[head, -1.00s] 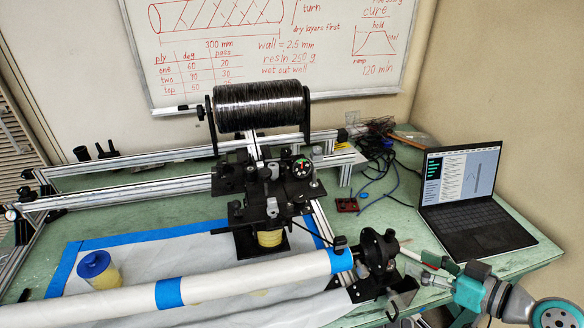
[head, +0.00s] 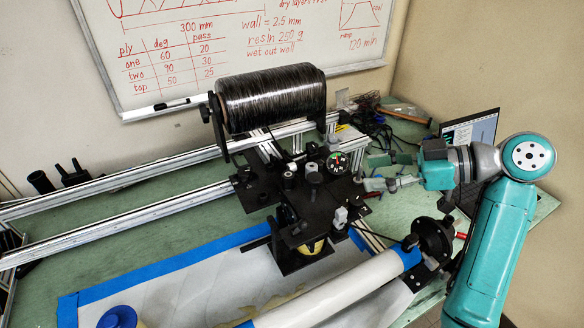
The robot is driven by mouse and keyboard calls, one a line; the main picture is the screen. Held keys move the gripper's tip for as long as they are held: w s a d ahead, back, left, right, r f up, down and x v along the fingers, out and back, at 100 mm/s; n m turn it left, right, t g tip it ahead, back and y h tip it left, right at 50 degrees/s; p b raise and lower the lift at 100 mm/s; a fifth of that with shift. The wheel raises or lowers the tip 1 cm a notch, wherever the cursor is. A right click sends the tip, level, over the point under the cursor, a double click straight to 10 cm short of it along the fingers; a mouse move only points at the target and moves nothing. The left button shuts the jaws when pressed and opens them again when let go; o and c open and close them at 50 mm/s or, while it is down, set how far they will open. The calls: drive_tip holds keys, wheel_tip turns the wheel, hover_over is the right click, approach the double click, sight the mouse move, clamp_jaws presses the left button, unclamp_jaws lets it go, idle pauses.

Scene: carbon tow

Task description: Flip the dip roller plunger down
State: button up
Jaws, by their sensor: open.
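The black carriage (head: 325,203) sits on the rails below the fibre spool. A small light grey upright part (head: 341,214) stands at its front right. I cannot tell for sure whether this is the dip roller plunger, or which way the plunger is flipped. A yellowish cup (head: 318,246) shows partly under the carriage plate. My gripper (head: 376,172) is open and empty, just right of the carriage, with its fingers pointing left. It is up and right of the grey part and appears clear of it.
The black fibre spool (head: 270,97) hangs above the carriage. The white mandrel tube (head: 335,290) runs across the front to a black chuck (head: 432,238). A laptop (head: 472,128) stands behind my arm. A blue-lidded pot (head: 118,317) is at the lower left.

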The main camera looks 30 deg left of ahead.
sight(318, 177)
drive_tip(key=x, duration=1.1)
drive_tip(key=shift+s+a+r, duration=0.1)
drive_tip(key=shift+s+a, duration=0.05)
clamp_jaws()
